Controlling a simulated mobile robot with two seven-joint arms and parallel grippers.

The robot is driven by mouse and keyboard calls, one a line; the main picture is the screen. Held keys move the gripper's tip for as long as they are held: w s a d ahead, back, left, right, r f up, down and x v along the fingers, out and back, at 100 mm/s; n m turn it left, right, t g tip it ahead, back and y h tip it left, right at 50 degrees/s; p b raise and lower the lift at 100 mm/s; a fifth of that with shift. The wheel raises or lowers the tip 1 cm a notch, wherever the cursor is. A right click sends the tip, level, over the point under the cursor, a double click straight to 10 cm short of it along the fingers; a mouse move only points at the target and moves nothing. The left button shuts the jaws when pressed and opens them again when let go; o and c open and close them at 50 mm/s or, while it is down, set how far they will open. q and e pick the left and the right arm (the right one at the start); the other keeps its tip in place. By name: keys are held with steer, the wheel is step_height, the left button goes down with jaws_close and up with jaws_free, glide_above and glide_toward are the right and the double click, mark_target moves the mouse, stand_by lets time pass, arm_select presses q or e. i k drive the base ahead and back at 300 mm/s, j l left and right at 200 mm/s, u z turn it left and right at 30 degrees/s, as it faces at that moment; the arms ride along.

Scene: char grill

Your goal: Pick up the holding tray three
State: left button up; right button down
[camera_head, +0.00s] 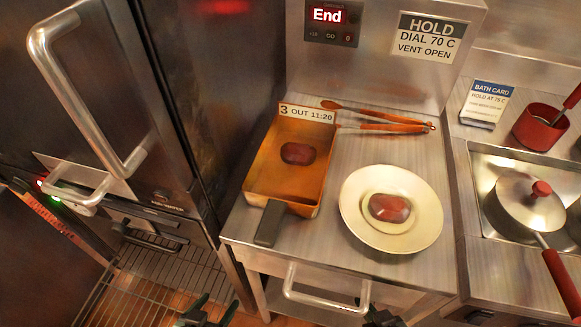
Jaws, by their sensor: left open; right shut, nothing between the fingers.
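The holding tray three (288,186) is an orange-brown rectangular pan on the steel counter. Its label reads "3 OUT 11:20" at the far end, and a dark handle (270,223) points toward me at the counter's front edge. A dark red piece of meat (298,153) lies in it. My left gripper (208,312) shows at the bottom edge, open, below and left of the tray handle and apart from it. My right gripper (380,317) is at the bottom edge, shut and empty, below the counter front; most of it is cut off.
A cream plate (428,215) with another piece of meat stands right of the tray. Wooden-coloured tongs (372,126) lie behind it. A drawer handle (326,303) juts from the counter front. A dark cabinet with a large handle (75,100) stands left; a lidded pot (525,205) sits right.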

mark_target(281, 188)
steer(key=k, duration=0.2)
steer(key=k+j, duration=0.45)
steer(key=j, duration=1.5)
